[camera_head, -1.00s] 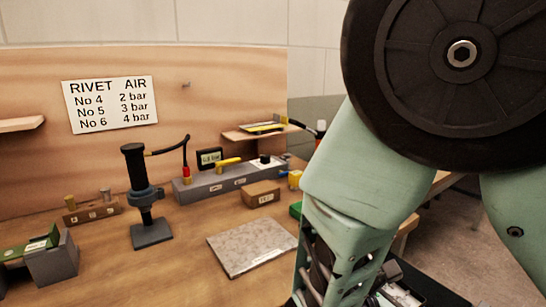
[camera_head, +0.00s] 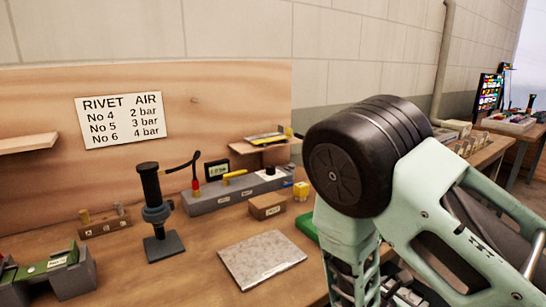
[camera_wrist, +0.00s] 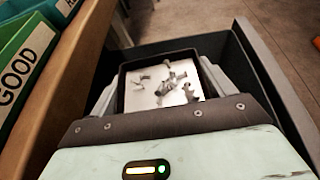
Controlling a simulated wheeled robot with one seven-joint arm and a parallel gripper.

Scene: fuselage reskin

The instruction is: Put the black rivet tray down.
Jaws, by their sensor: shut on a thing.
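A larger dark open container (camera_wrist: 262,82) surrounds the tray in this view. I cannot tell whether the tray rests on its floor or hangs above it. In the head view my arm covers the tray and gripper.
A green bin marked GOOD (camera_wrist: 22,62) stands at the left of the wrist view, beside a wooden edge (camera_wrist: 75,75). In the head view the bench holds a grey stone plate (camera_head: 262,260), a black press stand (camera_head: 158,215) and a grey manifold (camera_head: 232,190). Other benches stand far right.

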